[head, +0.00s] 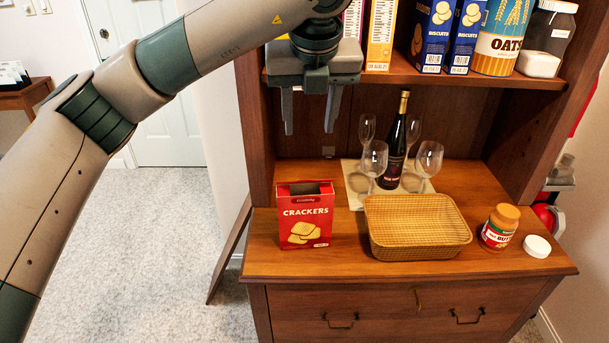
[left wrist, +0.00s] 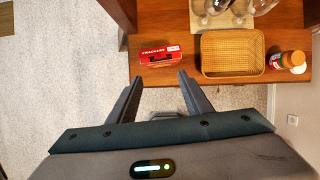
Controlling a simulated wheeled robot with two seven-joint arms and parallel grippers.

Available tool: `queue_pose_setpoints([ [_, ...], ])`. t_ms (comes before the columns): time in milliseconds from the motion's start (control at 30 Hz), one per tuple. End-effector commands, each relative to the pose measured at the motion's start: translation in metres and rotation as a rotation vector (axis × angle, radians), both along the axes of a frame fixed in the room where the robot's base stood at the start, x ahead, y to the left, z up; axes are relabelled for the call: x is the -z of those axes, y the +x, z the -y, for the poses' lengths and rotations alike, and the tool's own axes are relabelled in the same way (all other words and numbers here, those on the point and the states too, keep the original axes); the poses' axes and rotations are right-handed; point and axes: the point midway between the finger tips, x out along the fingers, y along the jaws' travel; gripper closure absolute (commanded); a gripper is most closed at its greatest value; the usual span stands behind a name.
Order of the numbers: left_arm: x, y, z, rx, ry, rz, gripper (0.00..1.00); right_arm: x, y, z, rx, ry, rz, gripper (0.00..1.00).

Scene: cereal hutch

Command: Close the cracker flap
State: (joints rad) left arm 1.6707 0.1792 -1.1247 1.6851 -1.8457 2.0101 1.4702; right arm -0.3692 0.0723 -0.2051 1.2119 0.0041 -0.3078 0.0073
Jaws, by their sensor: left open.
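The red cracker box (head: 304,222) stands upright at the left of the wooden counter. My right gripper is in neither view.
A wicker basket (head: 418,248) stands right of the box. A peanut butter jar (head: 498,228) and a white lid (head: 537,246) are farther right. A wine bottle (head: 396,150) and several glasses stand behind. A shelf (head: 420,76) with boxes overhangs the counter.

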Motion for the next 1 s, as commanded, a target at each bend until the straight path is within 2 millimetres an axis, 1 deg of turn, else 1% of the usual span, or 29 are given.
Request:
queue_pose_setpoints([
  [267,0.002,0.000,0.000,0.002,-0.002,-0.004,0.55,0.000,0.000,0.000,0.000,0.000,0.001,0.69],
  [467,0.012,0.004,0.000,0.002,-0.002,-0.006,0.55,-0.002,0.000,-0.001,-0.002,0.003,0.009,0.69],
  [667,0.033,0.013,-0.001,0.002,-0.002,-0.009,0.55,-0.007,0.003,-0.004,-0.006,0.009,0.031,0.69],
  [1000,0.087,0.036,-0.004,0.000,-0.002,-0.009,0.55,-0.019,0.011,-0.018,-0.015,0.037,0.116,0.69],
])
